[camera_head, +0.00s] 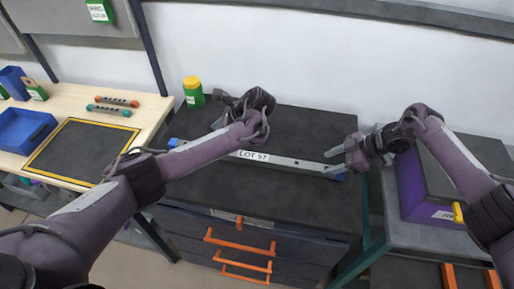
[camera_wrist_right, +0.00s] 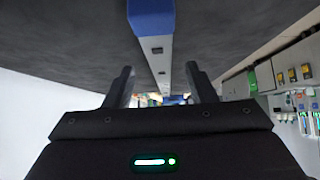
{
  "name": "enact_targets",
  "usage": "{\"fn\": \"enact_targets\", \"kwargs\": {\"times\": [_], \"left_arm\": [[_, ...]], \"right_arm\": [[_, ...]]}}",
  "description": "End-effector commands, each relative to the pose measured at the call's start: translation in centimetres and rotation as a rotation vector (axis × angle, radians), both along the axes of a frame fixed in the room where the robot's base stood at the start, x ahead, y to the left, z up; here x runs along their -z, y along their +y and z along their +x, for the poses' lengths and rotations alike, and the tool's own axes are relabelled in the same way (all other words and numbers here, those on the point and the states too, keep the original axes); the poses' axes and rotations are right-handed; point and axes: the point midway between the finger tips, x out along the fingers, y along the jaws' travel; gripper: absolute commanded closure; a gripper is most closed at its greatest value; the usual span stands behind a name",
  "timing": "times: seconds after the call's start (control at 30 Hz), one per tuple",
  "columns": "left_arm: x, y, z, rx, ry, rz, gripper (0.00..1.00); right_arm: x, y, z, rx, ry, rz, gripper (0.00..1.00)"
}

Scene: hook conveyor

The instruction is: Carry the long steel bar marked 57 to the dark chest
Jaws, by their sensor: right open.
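The long steel bar (camera_head: 300,162) lies flat on the black top of the dark chest (camera_head: 290,208), with a white label reading LOT 57. Its blue left end (camera_head: 173,143) and blue right end (camera_head: 341,177) show; my left forearm hides part of its left half. My right gripper (camera_head: 333,161) is open at the bar's right end. In the right wrist view the bar (camera_wrist_right: 160,65) runs between its parted fingers (camera_wrist_right: 162,85), apart from both. My left gripper (camera_head: 235,99) is above the chest top, behind the bar; its fingers are too dark to read.
A wooden table (camera_head: 70,90) on the left holds a blue bin (camera_head: 22,130), a black yellow-edged mat (camera_head: 80,150) and two small bars. A green yellow-lidded jar (camera_head: 193,93) stands at the chest's back left. A purple crate (camera_head: 412,185) stands right. Orange handles (camera_head: 238,241) mark the chest's drawers.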

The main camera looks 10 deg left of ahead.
Motion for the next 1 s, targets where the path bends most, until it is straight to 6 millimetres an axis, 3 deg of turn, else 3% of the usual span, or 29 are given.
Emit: {"fn": "enact_targets", "kwargs": {"times": [0.1, 0.33, 1.0], "left_arm": [[0.0, 0.0, 0.0, 0.000, 0.000, 0.000, 0.49], [0.0, 0.0, 0.0, 0.000, 0.000, 0.000, 0.49], [0.0, 0.0, 0.0, 0.000, 0.000, -0.001, 0.49]], "right_arm": [[-1.9, -1.9, 0.1, 0.001, -0.003, 0.000, 0.49], [-4.0, -4.1, 0.1, 0.001, -0.001, 0.000, 0.49], [-4.4, -4.4, 0.0, -0.001, 0.001, 0.001, 0.49]]}}
